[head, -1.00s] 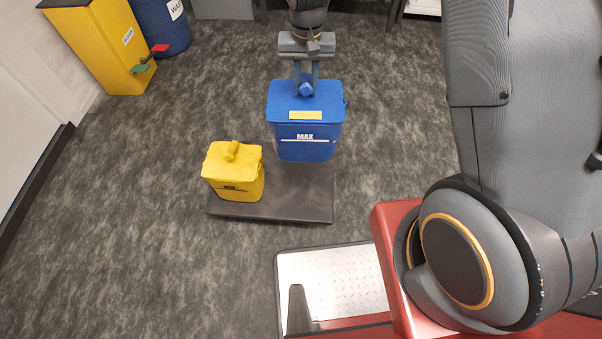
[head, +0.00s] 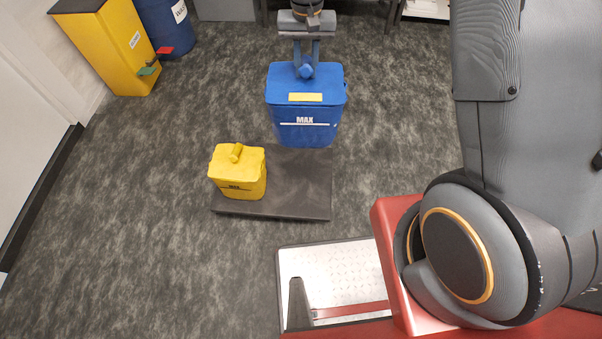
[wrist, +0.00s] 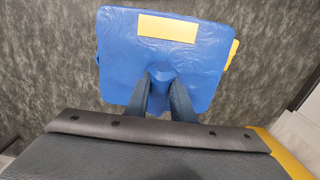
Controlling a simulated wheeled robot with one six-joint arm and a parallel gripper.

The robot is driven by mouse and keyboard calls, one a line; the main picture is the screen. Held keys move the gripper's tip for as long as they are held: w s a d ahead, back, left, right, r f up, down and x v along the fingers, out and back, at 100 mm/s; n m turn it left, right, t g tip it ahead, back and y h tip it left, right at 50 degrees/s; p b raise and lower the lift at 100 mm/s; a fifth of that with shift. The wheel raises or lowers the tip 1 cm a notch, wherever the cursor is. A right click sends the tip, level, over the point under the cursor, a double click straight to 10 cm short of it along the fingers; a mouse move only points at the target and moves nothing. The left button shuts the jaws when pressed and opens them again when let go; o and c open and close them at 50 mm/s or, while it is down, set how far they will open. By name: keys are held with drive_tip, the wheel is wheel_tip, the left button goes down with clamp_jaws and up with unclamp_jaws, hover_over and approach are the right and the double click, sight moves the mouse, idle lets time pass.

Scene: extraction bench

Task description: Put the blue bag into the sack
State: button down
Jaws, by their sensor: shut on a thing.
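The blue bag (head: 305,123) is a boxy blue container with a yellow label on its top and "MAX" on its front. My gripper (head: 306,70) is shut on the knob on its top, from above. The bag hangs upright at the back edge of the dark platform; its gap to the platform is hard to judge. In the wrist view the blue bag (wrist: 118,60) shows from above, with the knob between the fingertips (wrist: 161,77). I cannot make out a sack in either view.
A smaller yellow bag (head: 238,176) stands on the dark platform (head: 300,190), left of the blue bag. A yellow bin (head: 112,50) and a blue barrel (head: 166,22) stand at the back left. The grey floor (head: 150,240) to the left is clear.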

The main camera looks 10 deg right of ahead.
wheel_tip(320, 180, up, 20)
drive_tip(key=p, duration=1.2)
wheel_tip(320, 180, up, 18)
drive_tip(key=p, duration=0.3)
drive_tip(key=shift+r, duration=0.25)
drive_tip(key=shift+a, duration=0.1)
